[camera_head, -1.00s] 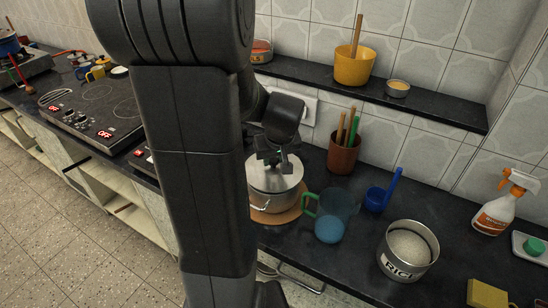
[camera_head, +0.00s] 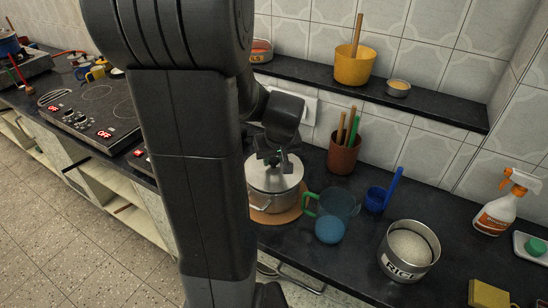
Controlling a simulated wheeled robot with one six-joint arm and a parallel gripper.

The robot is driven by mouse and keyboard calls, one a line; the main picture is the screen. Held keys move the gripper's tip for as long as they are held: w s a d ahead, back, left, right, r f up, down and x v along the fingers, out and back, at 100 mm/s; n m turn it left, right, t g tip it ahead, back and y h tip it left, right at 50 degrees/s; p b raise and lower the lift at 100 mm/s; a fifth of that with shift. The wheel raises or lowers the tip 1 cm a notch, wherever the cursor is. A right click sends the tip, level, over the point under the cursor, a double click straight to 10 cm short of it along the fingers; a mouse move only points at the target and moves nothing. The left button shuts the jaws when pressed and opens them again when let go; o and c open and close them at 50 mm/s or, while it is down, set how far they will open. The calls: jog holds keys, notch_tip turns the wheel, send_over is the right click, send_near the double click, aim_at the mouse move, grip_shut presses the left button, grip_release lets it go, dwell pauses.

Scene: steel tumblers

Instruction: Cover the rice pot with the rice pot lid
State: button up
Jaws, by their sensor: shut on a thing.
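The rice pot (camera_head: 270,202) is a steel pot standing on a round wooden board on the dark counter, partly hidden by my arm on its left. The rice pot lid (camera_head: 286,180) is pale metal and lies over the pot's mouth, looking about level. I cannot tell whether its rim fully touches the pot all round. My gripper (camera_head: 273,160) points down above the lid's middle and is shut on its handle. The handle itself is mostly hidden by the fingers.
A blue-tinted jug with a green handle (camera_head: 330,217) stands close to the pot's right. A shelf (camera_head: 430,108) runs behind.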

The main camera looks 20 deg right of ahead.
jog(key=shift+f+b, duration=0.75)
jog(key=shift+f, duration=0.1)
jog(key=o, duration=1.1)
jog(key=shift+r, duration=0.1)
jog(key=v, duration=1.3)
jog(key=shift+s+r, duration=0.1)
jog(key=shift+r, duration=0.25)
